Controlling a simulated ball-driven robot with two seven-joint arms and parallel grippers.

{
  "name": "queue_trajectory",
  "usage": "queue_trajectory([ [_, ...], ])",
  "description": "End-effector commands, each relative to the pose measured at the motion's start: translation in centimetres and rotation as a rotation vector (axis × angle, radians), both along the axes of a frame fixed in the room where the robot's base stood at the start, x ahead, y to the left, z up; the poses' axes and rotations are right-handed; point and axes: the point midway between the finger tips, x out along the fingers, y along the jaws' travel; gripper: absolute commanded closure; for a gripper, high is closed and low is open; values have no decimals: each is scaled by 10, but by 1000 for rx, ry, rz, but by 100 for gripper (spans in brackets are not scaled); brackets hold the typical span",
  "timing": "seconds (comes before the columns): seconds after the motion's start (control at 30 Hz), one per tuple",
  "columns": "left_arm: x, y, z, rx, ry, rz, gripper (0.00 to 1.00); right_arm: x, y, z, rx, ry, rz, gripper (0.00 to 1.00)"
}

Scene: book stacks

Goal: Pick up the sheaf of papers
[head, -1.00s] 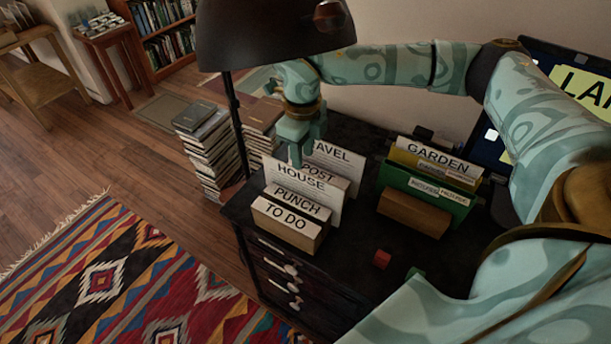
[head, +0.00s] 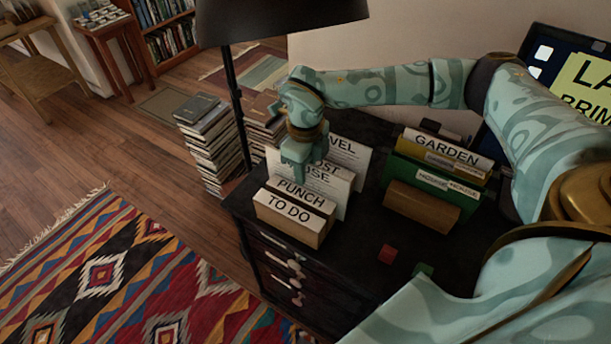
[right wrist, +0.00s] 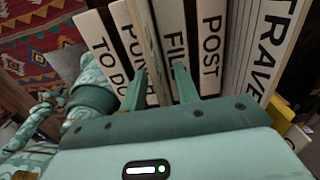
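White paper sheets (head: 340,191) stand upright in a row of labelled cards on the dark desk. Which of them is the sheaf is not clear. In the right wrist view the labels run TO DO (right wrist: 107,60), PUNCH, FILE, POST and TRAVEL; the TRAVEL piece (right wrist: 262,45) shows fine stripes. My right gripper (head: 298,172) reaches down into the row from above, just behind PUNCH. In the right wrist view its two fingers (right wrist: 160,85) are spread apart, around the FILE area. Contact is not clear.
A second row with a GARDEN card (head: 447,149) and green folder stands to the right behind a wooden block (head: 421,207). A dark lamp (head: 280,22) overhangs the left side. Book stacks (head: 213,150) stand beyond the desk.

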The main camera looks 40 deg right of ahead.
Motion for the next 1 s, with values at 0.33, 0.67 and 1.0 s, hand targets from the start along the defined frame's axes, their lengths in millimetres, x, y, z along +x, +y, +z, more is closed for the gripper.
queue_trajectory([
  [0.33,1,0,3,0,-2,0,70,0,0,-4,0,0,0,69],
  [0.67,1,0,3,-1,-2,-1,70,0,0,-4,0,0,0,100],
  [1.0,1,0,2,-1,-2,-1,70,0,0,-4,0,0,0,100],
])
